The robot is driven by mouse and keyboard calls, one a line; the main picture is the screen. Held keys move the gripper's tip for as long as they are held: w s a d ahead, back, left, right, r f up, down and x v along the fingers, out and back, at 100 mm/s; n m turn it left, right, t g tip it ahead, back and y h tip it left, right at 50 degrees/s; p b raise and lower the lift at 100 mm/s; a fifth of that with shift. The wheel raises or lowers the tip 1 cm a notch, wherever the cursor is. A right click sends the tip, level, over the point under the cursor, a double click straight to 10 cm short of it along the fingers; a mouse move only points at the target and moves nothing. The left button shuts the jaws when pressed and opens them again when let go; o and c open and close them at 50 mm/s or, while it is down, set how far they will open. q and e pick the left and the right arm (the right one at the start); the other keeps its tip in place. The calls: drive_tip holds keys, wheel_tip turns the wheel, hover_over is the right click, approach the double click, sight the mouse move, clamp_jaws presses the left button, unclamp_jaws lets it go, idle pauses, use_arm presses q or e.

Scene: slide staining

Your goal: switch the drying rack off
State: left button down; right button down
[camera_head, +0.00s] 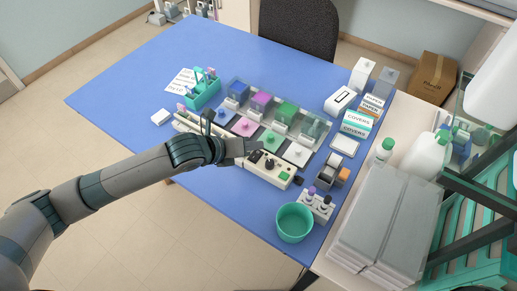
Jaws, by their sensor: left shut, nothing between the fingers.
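A long, low cream unit, which I take to be the drying rack, runs along the front of the row of staining dishes. Its panel (257,171) at the right end carries dark knobs and a green button (284,175). My left arm crosses in front of the unit and hides its middle part. My left gripper (251,148) is shut and empty, just above or at the panel's left end near a dark knob (270,163). I cannot tell whether it touches anything or whether the rack is on. My right gripper is not in view.
Staining dishes with blue, pink and green contents (287,110) stand behind the panel. A teal cup (294,223) and a small bottle holder (316,206) stand at the front right. A teal slide holder (203,95) is at the back left. The blue table (130,85) is clear at left.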

sight(253, 157)
use_arm(q)
drive_tip(key=shift+r, duration=0.1)
drive_tip(key=r+p, duration=0.4)
drive_tip(key=shift+s+a+r+p, duration=0.15)
drive_tip(key=shift+s+r+p, duration=0.1)
drive_tip(key=shift+r+p, duration=0.15)
drive_tip(key=shift+s, duration=0.1)
idle(0.7)
